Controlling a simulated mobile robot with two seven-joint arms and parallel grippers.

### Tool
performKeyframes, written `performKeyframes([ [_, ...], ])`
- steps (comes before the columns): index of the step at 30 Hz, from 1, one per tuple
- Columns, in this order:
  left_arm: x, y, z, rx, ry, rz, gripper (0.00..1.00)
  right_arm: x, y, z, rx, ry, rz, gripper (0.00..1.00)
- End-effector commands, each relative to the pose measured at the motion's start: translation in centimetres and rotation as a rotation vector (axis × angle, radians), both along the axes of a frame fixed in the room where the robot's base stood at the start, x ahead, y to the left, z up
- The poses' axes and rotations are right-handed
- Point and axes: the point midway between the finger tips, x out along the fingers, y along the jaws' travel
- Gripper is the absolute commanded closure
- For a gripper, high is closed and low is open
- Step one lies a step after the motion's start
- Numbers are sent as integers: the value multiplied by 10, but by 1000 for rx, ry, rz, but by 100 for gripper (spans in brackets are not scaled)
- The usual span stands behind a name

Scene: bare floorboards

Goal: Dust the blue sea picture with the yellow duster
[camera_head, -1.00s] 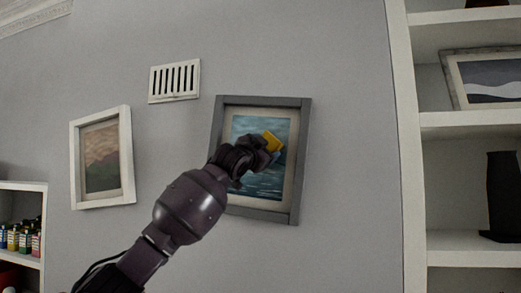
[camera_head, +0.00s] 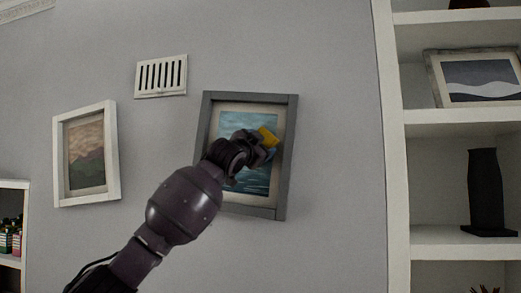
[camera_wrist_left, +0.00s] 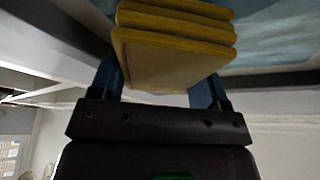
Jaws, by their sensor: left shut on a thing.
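The blue sea picture (camera_head: 248,180) hangs on the grey wall in a dark grey frame with a pale mat. My left arm reaches up in front of it and covers part of its middle. My left gripper (camera_head: 262,148) is shut on the yellow duster (camera_head: 268,136), which is over the right part of the picture. In the left wrist view the duster (camera_wrist_left: 172,55) is a ribbed yellow block between the blue fingers (camera_wrist_left: 160,88), with the blue painting (camera_wrist_left: 275,38) close behind it. I cannot tell whether the duster touches the painting. My right gripper is not in view.
A white-framed mountain picture (camera_head: 86,155) hangs to the left. A white vent (camera_head: 161,76) is on the wall above. A white shelf unit (camera_head: 395,150) on the right holds a dark vase (camera_head: 486,190) and a framed picture (camera_head: 478,78). A low shelf (camera_head: 14,184) stands at left.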

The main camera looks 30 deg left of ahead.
Motion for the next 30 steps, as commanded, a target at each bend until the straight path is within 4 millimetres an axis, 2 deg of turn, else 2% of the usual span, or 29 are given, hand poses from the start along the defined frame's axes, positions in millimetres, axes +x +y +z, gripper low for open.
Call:
performKeyframes([
  [15,-39,-9,0,1,-2,0,49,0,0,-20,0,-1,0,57],
  [30,-44,-10,0,0,-2,-1,49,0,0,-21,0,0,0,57],
])
